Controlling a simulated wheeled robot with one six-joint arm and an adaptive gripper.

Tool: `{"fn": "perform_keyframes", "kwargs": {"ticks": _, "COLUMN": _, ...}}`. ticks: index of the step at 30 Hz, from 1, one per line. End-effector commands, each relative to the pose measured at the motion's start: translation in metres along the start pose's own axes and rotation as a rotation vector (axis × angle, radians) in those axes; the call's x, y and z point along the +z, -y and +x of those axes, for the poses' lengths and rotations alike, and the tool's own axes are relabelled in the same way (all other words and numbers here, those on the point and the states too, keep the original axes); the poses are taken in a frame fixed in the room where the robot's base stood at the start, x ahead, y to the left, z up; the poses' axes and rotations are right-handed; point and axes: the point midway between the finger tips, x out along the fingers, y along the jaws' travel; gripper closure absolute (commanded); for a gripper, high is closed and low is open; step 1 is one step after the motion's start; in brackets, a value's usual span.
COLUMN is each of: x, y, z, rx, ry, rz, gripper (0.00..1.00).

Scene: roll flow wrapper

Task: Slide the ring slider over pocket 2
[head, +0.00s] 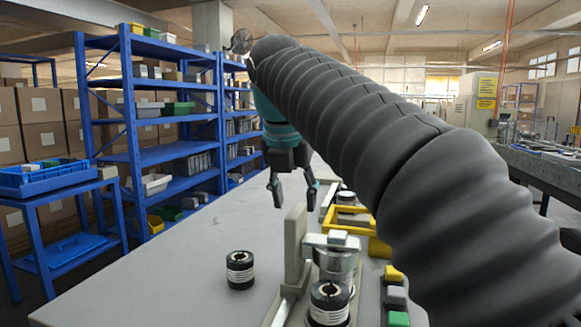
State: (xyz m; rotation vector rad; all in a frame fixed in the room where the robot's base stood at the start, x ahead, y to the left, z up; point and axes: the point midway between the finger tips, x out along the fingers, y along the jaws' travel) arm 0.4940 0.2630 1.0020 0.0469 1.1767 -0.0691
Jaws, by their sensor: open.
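A silver ring-shaped part with a light block on top (337,258), which looks like the ring slider, sits at the fixture (297,250) in the front middle of the table. A black roll with a pale band (329,302) stands upright just in front of it, apparently in a pocket. The pocket numbers are not readable, and what is under the ring is hidden. My gripper (293,198) hangs fingers down beyond the fixture, to its upper left. Its fingers are apart with nothing between them, and it does not touch the ring slider.
A second black roll (240,270) stands on the table left of the fixture. A yellow frame (371,224) lies behind the ring. Yellow, grey and green buttons (396,296) are at the right. My arm covers the right side.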

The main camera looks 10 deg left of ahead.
Motion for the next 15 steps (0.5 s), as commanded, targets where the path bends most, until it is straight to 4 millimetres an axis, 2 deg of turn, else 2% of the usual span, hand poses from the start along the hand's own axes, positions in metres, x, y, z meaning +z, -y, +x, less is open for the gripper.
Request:
{"fn": "perform_keyframes", "kwargs": {"ticks": 3, "x": 0.0, "y": -0.001, "z": -0.022, "rx": 0.003, "ry": 0.002, "rz": -0.001, "gripper": 0.52}}
{"fn": "perform_keyframes", "kwargs": {"ticks": 9, "x": 0.0, "y": -0.001, "z": -0.051, "rx": 0.001, "ry": 0.001, "rz": -0.001, "gripper": 0.52}}
{"fn": "perform_keyframes", "kwargs": {"ticks": 15, "x": 0.0, "y": -0.001, "z": -0.068, "rx": -0.001, "ry": 0.0, "rz": -0.001, "gripper": 0.52}}
